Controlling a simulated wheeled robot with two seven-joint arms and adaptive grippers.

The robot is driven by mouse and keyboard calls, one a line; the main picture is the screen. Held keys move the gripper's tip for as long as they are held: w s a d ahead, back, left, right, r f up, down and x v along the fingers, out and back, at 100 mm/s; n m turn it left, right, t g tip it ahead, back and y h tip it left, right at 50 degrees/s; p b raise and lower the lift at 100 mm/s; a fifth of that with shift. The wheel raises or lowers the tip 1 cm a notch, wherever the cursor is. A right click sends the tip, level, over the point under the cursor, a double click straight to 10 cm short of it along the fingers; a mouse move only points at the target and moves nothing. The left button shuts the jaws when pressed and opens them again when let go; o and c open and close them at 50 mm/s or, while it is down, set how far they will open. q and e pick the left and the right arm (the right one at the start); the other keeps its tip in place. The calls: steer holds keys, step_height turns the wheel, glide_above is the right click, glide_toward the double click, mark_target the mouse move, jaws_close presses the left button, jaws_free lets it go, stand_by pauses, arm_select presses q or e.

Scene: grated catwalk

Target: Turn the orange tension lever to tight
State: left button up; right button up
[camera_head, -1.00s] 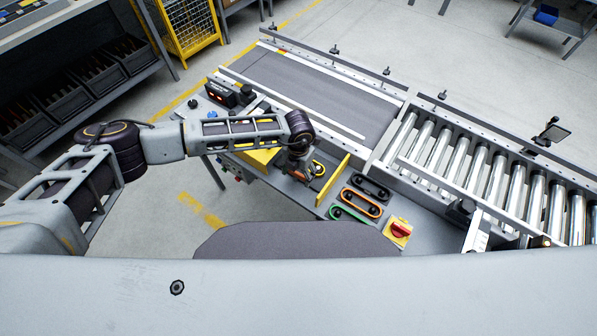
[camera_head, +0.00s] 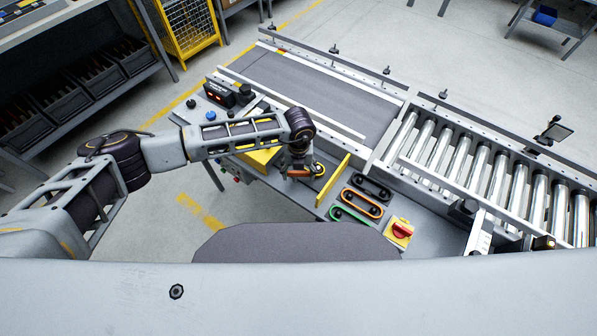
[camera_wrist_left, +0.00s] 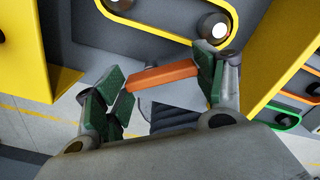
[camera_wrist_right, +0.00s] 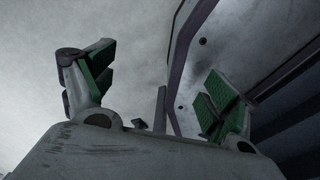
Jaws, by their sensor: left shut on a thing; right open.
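The orange tension lever (camera_wrist_left: 162,75) shows in the left wrist view as a short orange bar between the green finger pads. In the head view the lever (camera_head: 299,173) lies beside the yellow belt loop (camera_head: 318,170), at the tip of my left arm. My left gripper (camera_wrist_left: 160,88) is shut on the lever; its pads sit at the bar's two ends. In the head view the left gripper (camera_head: 297,163) points down, and its fingers are partly hidden. My right gripper (camera_wrist_right: 160,88) is open and empty in its wrist view. The lever's pivot and any tightness marking cannot be made out.
A yellow upright plate (camera_head: 340,180) stands right of the lever. Beyond it lie an orange belt loop (camera_head: 361,203), a green one (camera_head: 347,215) and a red-and-yellow switch (camera_head: 400,231). A yellow block (camera_head: 258,158) is left of the gripper. The conveyor (camera_head: 320,88) runs behind.

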arm_select(q)
steer(key=shift+w+n, duration=0.1)
steer(key=shift+n, duration=0.8)
steer(key=shift+w+n, duration=0.1)
steer(key=shift+n, duration=1.1)
steer(key=shift+w+n, duration=0.1)
steer(key=shift+n, duration=0.8)
steer(key=shift+w+a+n, duration=0.1)
steer(key=shift+a+n, duration=0.05)
steer(key=shift+n, duration=1.75)
steer(key=shift+w+n, duration=0.1)
steer(key=shift+n, duration=0.3)
steer(key=shift+a+n, duration=0.1)
steer(key=shift+n, duration=0.2)
arm_select(e)
steer(key=shift+w+a+r, duration=0.1)
steer(key=shift+r, duration=0.1)
